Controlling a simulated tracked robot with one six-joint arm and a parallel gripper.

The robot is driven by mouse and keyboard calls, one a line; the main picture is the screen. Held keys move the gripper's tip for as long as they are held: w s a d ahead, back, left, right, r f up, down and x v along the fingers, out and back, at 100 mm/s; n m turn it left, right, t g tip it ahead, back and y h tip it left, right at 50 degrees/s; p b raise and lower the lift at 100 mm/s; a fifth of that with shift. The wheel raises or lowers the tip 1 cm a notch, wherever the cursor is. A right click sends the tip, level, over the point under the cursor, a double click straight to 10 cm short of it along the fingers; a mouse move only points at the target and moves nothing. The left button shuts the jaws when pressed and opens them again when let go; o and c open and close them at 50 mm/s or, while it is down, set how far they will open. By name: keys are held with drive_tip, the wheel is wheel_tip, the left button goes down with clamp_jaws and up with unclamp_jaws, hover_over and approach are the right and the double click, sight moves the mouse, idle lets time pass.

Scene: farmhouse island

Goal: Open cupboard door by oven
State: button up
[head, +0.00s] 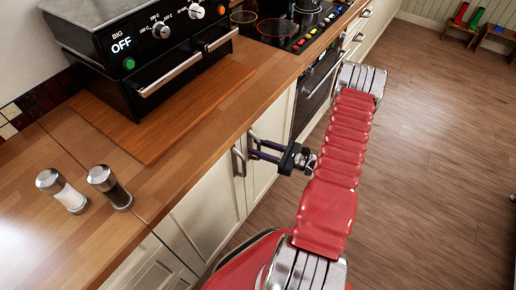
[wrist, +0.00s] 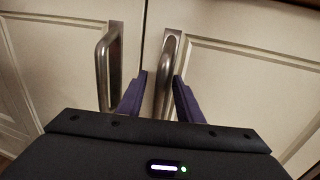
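The cream cupboard door by the oven (head: 267,163) is closed, and its metal bar handle (head: 251,136) stands upright near the door's edge. My gripper (head: 254,148) reaches toward that handle from the aisle side. In the wrist view, my gripper (wrist: 160,78) is open, with its two purple fingers on either side of the right-hand handle (wrist: 168,62). The fingers look apart from the bar; whether either touches it I cannot tell. The black oven (head: 316,88) is built in just beyond this door.
The neighbouring cupboard door (head: 207,208) is closed, and its handle (wrist: 105,65) is close to my left finger. The wooden worktop (head: 225,100) overhangs above, carrying a black countertop appliance (head: 150,60) and two shakers (head: 108,186). Wooden floor (head: 440,150) is clear to the right.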

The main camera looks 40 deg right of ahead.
drive_tip(key=shift+c, duration=0.6)
clamp_jaws()
drive_tip(key=shift+a, duration=0.35)
drive_tip(key=shift+d, duration=0.1)
